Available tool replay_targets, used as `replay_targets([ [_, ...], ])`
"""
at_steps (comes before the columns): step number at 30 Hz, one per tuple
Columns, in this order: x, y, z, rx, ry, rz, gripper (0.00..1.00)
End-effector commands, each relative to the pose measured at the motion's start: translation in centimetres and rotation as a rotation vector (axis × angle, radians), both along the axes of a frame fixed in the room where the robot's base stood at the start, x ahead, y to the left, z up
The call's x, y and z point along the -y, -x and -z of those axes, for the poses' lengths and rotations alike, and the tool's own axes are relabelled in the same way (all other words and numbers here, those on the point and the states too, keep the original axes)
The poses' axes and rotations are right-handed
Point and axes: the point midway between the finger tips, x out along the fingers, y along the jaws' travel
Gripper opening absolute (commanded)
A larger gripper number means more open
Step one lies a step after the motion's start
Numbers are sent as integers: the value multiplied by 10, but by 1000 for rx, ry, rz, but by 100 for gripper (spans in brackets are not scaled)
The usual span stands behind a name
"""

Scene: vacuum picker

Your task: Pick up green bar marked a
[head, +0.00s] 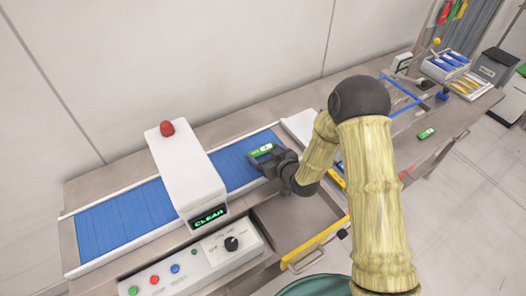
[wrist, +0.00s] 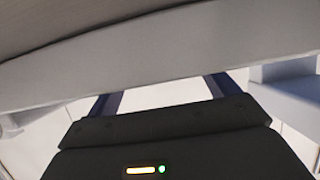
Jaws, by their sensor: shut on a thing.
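A green bar (head: 261,150) with a pale label is at the fingertips of my gripper (head: 268,159) in the head view, at the right end of the blue conveyor belt. My gripper is shut on this bar; I cannot tell whether the bar touches the belt. Its marking is too small to read. A second green bar (head: 426,133) lies on the table at the right, apart from my gripper. In the wrist view the dark gripper body (wrist: 165,135) shows, but no green bar can be made out.
A white scanner housing (head: 185,170) with a red lamp and a "CLEAR" display spans the belt (head: 115,218). A control panel (head: 200,265) with buttons and a knob is in front. An open drawer (head: 295,218) is below my gripper. Trays of blue and yellow items (head: 447,65) stand far right.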

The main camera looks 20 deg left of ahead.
Motion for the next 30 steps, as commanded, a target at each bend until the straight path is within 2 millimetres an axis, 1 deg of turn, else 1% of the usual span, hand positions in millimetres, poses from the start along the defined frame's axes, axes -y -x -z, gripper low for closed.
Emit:
replay_targets([
  [5,0,0,-3,1,-1,0,61],
  [10,0,-1,-15,2,-1,0,61],
  [13,0,0,-28,4,-2,0,61],
  [21,0,0,-72,6,-2,0,61],
  [24,0,0,-85,4,-2,-1,61],
  [27,0,0,-94,3,0,0,61],
  [30,0,0,-99,2,0,1,61],
])
